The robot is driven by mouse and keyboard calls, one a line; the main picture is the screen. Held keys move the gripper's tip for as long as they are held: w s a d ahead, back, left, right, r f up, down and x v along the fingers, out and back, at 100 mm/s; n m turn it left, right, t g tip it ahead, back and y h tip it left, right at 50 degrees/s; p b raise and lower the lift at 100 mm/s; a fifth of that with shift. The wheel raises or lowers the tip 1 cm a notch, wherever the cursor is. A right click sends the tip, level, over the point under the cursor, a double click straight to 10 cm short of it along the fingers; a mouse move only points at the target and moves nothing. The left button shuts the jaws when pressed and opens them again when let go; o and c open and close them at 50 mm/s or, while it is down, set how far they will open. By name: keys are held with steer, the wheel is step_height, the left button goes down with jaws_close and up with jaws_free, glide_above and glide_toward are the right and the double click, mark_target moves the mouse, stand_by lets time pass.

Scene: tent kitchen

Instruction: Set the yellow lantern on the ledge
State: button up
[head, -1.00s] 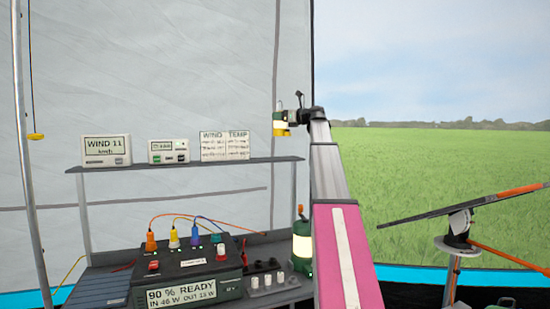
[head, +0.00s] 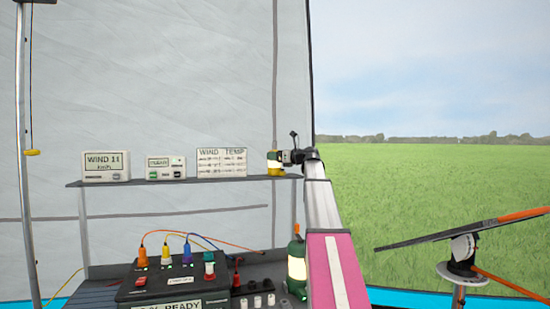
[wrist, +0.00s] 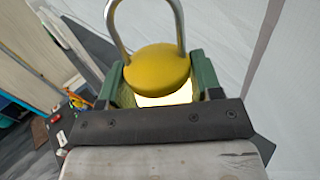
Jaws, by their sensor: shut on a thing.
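The yellow lantern (head: 275,168) is held by my gripper (head: 280,157) at the right end of the ledge (head: 150,182), a thin dark shelf. In the head view the lantern's base appears level with the ledge top; I cannot tell whether it touches. In the wrist view the lantern (wrist: 156,66) shows its yellow domed top, metal loop handle and a glowing body. The green fingers of my gripper (wrist: 160,85) are shut around its sides. The lantern looks about upright in the head view. Its underside is hidden.
On the ledge stand a wind display (head: 105,167), a small meter (head: 166,168) and a wind and temperature board (head: 221,162), close left of the lantern.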

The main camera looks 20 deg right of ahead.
steer(key=o, duration=1.2)
steer(key=shift+f, duration=0.15)
steer(key=v, duration=1.2)
steer(key=shift+r, duration=0.2)
